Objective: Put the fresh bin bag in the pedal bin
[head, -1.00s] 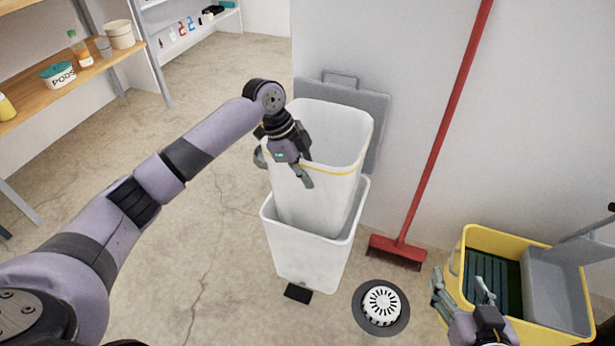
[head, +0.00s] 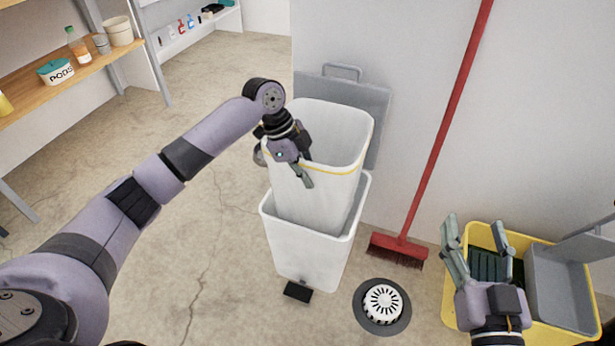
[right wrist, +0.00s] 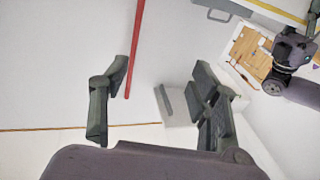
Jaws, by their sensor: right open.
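The white bin bag (head: 330,185), open-topped with a thin yellow band near its rim, stands partly inside the white pedal bin (head: 306,255). Its upper part rises well above the bin's rim. The grey lid (head: 378,125) is up against the wall. My left gripper (head: 303,165) is at the bag's near left rim and appears shut on it, one finger outside the bag; its other fingertip is largely hidden. My right gripper (head: 478,238) is open and empty above the yellow bucket, apart from the bag; its spread fingers (right wrist: 160,100) show in the right wrist view.
A yellow mop bucket (head: 448,300) with a grey wringer (head: 555,290) stands at the right. A red broom (head: 398,250) leans on the wall. A floor drain (head: 382,303) lies right of the bin's black pedal (head: 297,292). Shelves line the left; mid floor is clear.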

